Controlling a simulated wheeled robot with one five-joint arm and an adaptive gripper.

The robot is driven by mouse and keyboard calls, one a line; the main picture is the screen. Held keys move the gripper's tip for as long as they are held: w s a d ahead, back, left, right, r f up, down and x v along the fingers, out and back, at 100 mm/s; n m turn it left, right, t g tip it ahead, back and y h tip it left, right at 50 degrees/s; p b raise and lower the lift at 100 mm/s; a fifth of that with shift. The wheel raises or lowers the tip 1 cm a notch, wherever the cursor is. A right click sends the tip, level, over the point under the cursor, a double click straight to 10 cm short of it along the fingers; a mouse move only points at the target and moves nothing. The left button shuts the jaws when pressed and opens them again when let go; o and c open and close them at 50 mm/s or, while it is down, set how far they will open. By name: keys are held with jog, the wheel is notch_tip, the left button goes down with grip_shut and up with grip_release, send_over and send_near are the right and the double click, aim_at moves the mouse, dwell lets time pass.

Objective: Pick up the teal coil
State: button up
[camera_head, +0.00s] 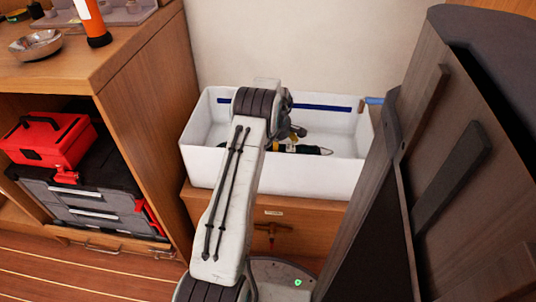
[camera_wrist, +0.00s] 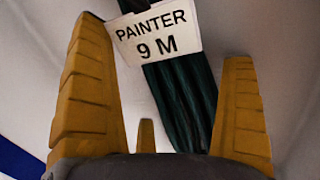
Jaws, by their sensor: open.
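The teal coil (camera_wrist: 184,95) shows in the wrist view as a dark green-teal bundle of line, with a white tag (camera_wrist: 157,32) on it reading "PAINTER 9 M". My gripper (camera_wrist: 165,75) is open, with yellow ridged fingers at the left and right of the picture. The coil lies between the fingers in that view; I cannot tell how far off it is. In the head view, a dark bundle (camera_head: 316,150) lies in the white bin (camera_head: 265,172), partly hidden by my arm and gripper (camera_head: 285,148).
The white bin stands on a wooden drawer unit (camera_head: 300,218). A wooden shelf with a red toolbox (camera_head: 45,140) and an orange flashlight (camera_head: 93,22) is at left. A dark panelled cabinet (camera_head: 440,150) stands close at right.

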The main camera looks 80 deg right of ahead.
jog(key=shift+c, duration=0.4)
jog(key=c, duration=1)
jog(key=shift+r, duration=0.15)
